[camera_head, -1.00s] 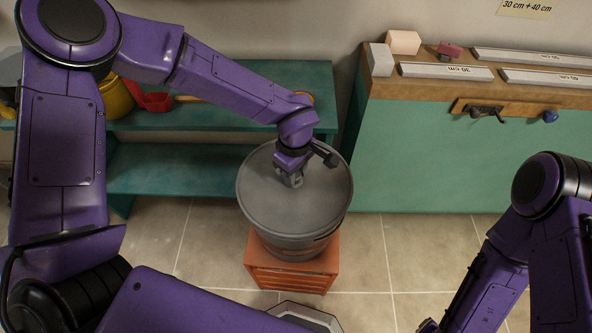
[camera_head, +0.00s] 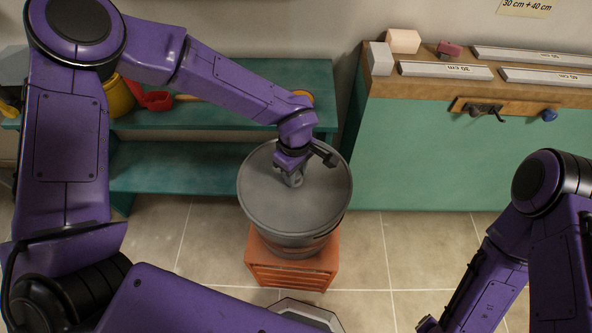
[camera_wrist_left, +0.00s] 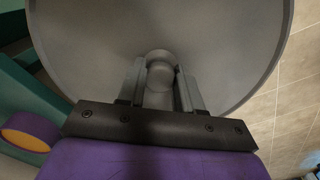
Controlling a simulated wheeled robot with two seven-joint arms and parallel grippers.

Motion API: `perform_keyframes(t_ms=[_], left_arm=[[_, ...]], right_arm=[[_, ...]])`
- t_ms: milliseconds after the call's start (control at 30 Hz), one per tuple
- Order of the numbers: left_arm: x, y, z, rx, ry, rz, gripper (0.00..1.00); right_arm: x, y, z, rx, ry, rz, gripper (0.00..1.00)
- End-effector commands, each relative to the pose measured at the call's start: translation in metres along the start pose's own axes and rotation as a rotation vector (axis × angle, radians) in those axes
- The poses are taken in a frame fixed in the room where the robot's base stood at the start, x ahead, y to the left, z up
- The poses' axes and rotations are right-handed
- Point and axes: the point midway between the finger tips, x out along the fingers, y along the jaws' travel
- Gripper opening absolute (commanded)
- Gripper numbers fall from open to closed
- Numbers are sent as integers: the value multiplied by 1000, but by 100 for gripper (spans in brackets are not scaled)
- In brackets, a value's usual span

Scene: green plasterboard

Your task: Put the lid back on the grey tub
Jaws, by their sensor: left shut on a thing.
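The round grey lid (camera_head: 262,197) lies level over the mouth of the grey tub (camera_head: 292,241) in the head view. It covers the opening, and its edge looks nearly lined up with the tub's rim. I cannot tell whether it is fully seated or a thin gap remains. My left gripper (camera_head: 293,180) is above the lid, shut on its central knob. In the left wrist view both fingers flank the round knob (camera_wrist_left: 160,76), and the lid's top (camera_wrist_left: 225,45) fills most of the picture. My right gripper is out of view.
The tub stands on an orange crate-like stand (camera_head: 290,270) on the tiled floor (camera_head: 400,250). A teal shelf bench (camera_head: 190,167) is behind left, bearing a yellow bucket (camera_head: 118,98) and a red scoop. A green cabinet (camera_head: 440,160) stands right, with blocks and rulers on top.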

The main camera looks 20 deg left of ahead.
Motion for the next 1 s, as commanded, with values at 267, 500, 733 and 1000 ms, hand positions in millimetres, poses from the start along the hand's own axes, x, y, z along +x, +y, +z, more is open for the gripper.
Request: perform_keyframes(t_ms=[267, 500, 733, 1000], left_arm=[[-1, 0, 0, 0, 0, 0, 2], [-1, 0, 0, -1, -1, 0, 2], [0, 0, 0, -1, 0, 0, 2], [0, 0, 0, 0, 0, 0, 64]], right_arm=[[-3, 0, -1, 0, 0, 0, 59], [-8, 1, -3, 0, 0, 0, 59], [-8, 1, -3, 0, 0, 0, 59], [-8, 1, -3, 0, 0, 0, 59]])
